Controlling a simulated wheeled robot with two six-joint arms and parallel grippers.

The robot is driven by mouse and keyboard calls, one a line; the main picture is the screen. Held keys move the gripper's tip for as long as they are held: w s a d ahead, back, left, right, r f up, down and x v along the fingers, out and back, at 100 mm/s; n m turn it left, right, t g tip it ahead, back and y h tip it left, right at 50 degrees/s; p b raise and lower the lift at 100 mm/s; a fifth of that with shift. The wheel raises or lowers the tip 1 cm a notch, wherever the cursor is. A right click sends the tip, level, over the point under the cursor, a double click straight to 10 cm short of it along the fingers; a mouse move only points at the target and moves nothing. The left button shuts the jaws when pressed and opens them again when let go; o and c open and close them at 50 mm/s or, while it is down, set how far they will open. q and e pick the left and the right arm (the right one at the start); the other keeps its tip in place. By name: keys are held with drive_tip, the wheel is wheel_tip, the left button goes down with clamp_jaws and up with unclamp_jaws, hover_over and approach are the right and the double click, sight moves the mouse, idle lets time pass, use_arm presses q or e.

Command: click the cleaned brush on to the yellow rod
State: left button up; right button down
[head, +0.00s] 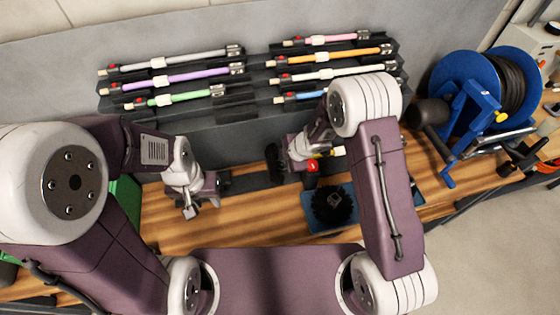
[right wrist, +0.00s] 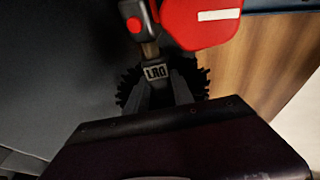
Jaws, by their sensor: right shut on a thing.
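My right gripper (right wrist: 160,92) is shut on a black round brush (right wrist: 125,92), whose pale label faces up between the fingers. The brush (head: 272,164) also shows edge-on in the head view. In the right wrist view, a rod end with a red button (right wrist: 134,25) lies right at the brush hub; I cannot tell whether they are joined. A red clamp (right wrist: 205,20) is beside that rod end. In the head view a bit of yellow rod (head: 338,151) shows by the red clamp (head: 312,167); my right arm hides the rest. My left gripper (head: 198,202) hangs empty above the bench; its opening is unclear.
A grey rack (head: 190,122) at the back holds several coloured rods. Another black brush (head: 345,208) lies in a blue tray (head: 310,218) in front of the clamp. A blue hose reel (head: 445,85) stands at the right. The wooden bench (head: 260,225) is clear between the arms.

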drive_tip(key=shift+w+d+p, duration=0.2)
drive_tip(key=shift+d+p, duration=0.15)
drive_tip(key=shift+d, duration=0.65)
drive_tip(key=c, duration=1)
unclamp_jaws()
drive_tip(key=p+v, duration=0.3)
drive_tip(key=v, duration=0.6)
